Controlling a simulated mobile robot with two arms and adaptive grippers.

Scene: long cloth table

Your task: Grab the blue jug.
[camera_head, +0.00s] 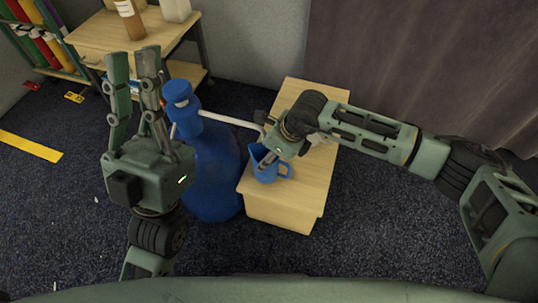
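A small blue jug (268,171) with a side handle stands on a light wooden stand (285,212), near its front left edge. My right gripper (267,149) comes in from the right and points down at the jug's top. Its fingers are small and partly hidden by its own body, so I cannot tell if they are open or touching the jug. My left gripper (135,58) is open and empty, fingers pointing up the picture, left of the jug and apart from it.
A large blue bottle (214,172) with a blue cap stands on the dark carpet between my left gripper and the stand. A thin white rod (228,120) runs from near its neck toward my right gripper. A wooden shelf (95,32) stands behind. Carpet at lower right is clear.

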